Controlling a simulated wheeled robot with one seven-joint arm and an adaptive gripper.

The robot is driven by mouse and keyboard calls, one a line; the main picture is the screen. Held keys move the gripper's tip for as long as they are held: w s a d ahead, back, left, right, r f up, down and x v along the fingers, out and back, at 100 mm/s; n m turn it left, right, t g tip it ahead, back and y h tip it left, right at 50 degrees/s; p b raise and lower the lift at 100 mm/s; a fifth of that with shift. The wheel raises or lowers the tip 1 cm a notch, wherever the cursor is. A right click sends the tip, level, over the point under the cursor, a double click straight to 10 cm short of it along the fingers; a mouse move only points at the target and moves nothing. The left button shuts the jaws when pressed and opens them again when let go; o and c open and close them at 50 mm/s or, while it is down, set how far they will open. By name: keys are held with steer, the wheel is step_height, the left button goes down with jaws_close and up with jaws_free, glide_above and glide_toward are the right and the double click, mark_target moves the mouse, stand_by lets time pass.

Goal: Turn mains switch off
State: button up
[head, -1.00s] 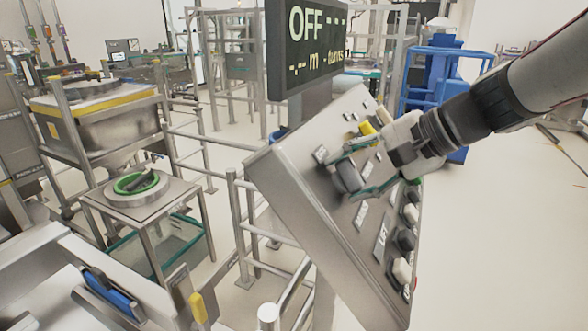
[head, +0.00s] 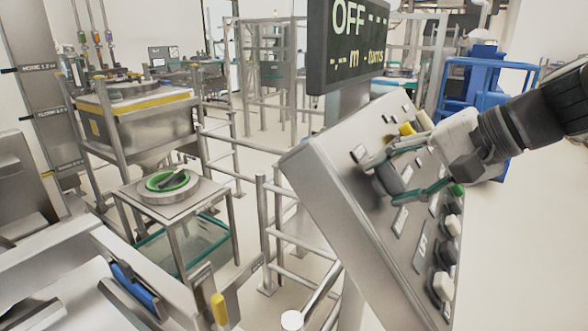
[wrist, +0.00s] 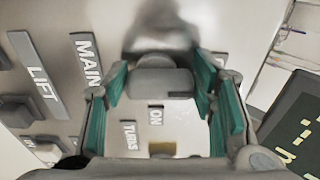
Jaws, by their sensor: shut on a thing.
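The mains switch (head: 388,179) is a grey rotary knob on the sloping face of a metal control panel (head: 335,200). My gripper (head: 385,180) reaches in from the right and is shut on the knob, with a teal-lined finger on either side. In the wrist view the knob (wrist: 155,82) sits between the fingers (wrist: 158,90), beside a partly covered label starting "MAIN" and a small "ON" label. The exact pointing direction of the knob is hard to tell. The display (head: 347,45) above the panel reads "OFF", with dashes and "turns" below.
Several black and white knobs and a green button (head: 457,190) line the panel's right side. A yellow button (head: 406,129) is close above my gripper. Metal railings (head: 285,235) stand left of the panel. Open floor (head: 520,240) lies to the right.

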steer(key=o, duration=1.1)
steer(key=shift+o, duration=0.2)
steer(key=v, duration=1.2)
steer(key=s+a+f+n+g+h, duration=0.3)
steer(key=s+f+n+h, duration=0.1)
steer(key=s+f, duration=0.45)
steer(key=s+a+f+n+g+h, duration=0.2)
steer(key=s+a+f+n+h, duration=0.15)
steer(key=s+f, duration=0.5)
step_height(320, 180, up, 14)
steer(key=t+p, duration=0.2)
steer(key=p, duration=1)
steer(key=shift+s+d+p, duration=0.25)
steer(key=shift+p, duration=0.1)
